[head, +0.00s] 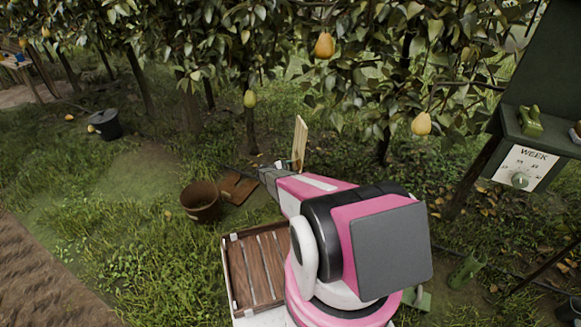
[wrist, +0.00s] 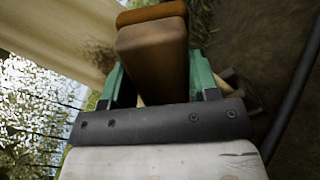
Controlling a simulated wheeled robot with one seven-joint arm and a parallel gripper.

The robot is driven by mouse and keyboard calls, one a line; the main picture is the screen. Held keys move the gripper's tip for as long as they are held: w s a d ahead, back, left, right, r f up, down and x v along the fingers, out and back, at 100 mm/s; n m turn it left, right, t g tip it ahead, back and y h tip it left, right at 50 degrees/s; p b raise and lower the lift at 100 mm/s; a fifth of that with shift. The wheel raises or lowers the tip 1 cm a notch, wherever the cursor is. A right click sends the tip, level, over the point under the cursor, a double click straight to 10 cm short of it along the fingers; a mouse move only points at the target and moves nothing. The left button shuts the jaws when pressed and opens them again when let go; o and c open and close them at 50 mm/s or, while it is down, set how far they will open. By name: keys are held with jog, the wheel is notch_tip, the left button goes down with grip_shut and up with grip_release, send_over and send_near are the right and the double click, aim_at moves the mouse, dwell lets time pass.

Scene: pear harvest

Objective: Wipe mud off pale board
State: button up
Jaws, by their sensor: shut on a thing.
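The pale board (head: 300,142) stands upright in the grass ahead of my arm in the head view. It also fills the upper left of the wrist view (wrist: 55,28), left of the held block. A blurred brownish patch (wrist: 97,53) shows near its lower edge; I cannot tell whether it is mud on the board or ground behind. My gripper (wrist: 155,70) has green fingers shut on a brown block (wrist: 152,48) with an orange-brown far end. I cannot tell whether the block touches the board. In the head view my arm hides most of my gripper.
A rusty bucket (head: 201,202) and a low brown wooden thing (head: 238,188) are left of my gripper. A slatted wooden tray (head: 228,275) is near my base. A dark bucket (head: 106,125) stands farther left. A WEEK dial panel (head: 520,167) is at right. Pear branches hang above.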

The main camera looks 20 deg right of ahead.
aim_at(296, 161)
jog(key=shift+r, duration=1.05)
jog(key=shift+w+d, duration=0.2)
jog(key=shift+w, duration=2.75)
jog(key=shift+w+d, duration=0.2)
jog(key=shift+w, duration=2.75)
jog(key=shift+a+r, duration=0.1)
jog(key=shift+r, duration=0.9)
jog(key=shift+s+d, duration=0.15)
jog(key=shift+s, duration=1.85)
jog(key=shift+s+d, duration=0.15)
jog(key=shift+s, duration=3.8)
jog(key=shift+w+a, duration=0.1)
jog(key=shift+a, duration=0.15)
jog(key=shift+a, duration=2.85)
jog(key=shift+a, duration=0.1)
